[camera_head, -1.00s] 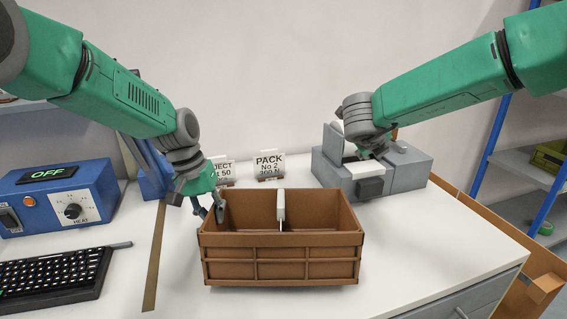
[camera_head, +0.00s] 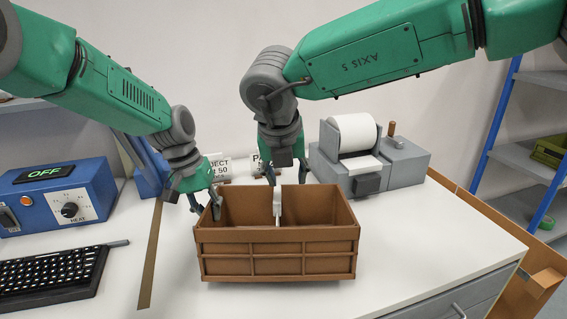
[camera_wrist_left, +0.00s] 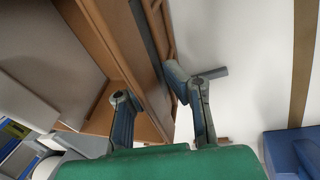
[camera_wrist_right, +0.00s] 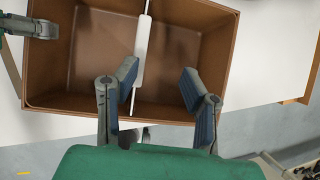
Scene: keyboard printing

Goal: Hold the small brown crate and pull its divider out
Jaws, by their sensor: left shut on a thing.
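The small brown crate (camera_head: 277,268) stands upright on the white table. Its pale divider (camera_head: 277,206) stands upright across its middle; it also shows in the right wrist view (camera_wrist_right: 142,50). My left gripper (camera_head: 206,204) is shut on the crate's left wall, with one finger inside and one outside; the wall shows between the fingers in the left wrist view (camera_wrist_left: 150,75). My right gripper (camera_head: 286,178) is open and empty above the crate's back part. In the right wrist view its fingers (camera_wrist_right: 158,85) are spread, with the divider nearer the left finger.
A grey label printer (camera_head: 375,160) with a white paper roll stands behind and right of the crate. White sign cards (camera_head: 218,168) stand behind it. A blue heater box (camera_head: 65,205) and a black keyboard (camera_head: 50,280) are at the left. The table right of the crate is clear.

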